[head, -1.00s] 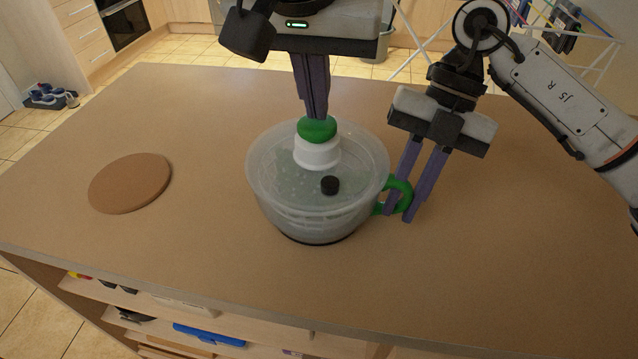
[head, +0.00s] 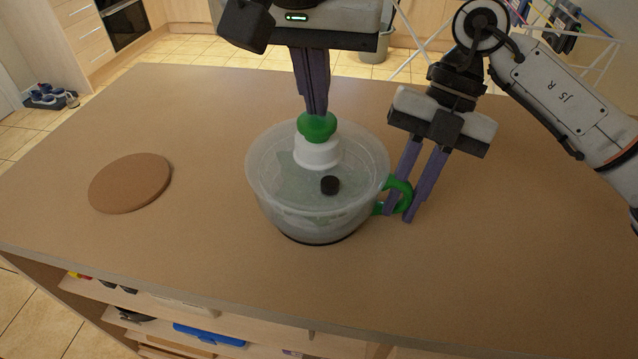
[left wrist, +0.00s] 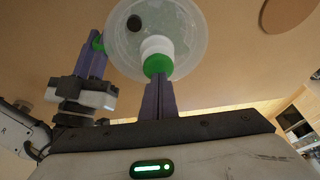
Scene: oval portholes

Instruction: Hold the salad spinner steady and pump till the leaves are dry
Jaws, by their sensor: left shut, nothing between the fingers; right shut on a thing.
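The salad spinner (head: 315,205), a translucent bowl and lid with a green side handle (head: 400,194), stands upright on the worktop. On its lid are a white collar (head: 317,153) with a green pump knob (head: 317,126) and a small black button (head: 330,185). My left gripper (head: 317,112) is shut and empty, its fingertips pointing down at the top of the knob. In the left wrist view the fingers also meet the green knob (left wrist: 157,66). My right gripper (head: 401,212) is shut on the green handle. The leaves inside are only a pale blur.
A round brown board (head: 130,183) lies on the worktop (head: 210,110) at the left. Open shelves with various items, including a blue one (head: 208,335), are below the front edge. The worktop around the spinner is mostly clear.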

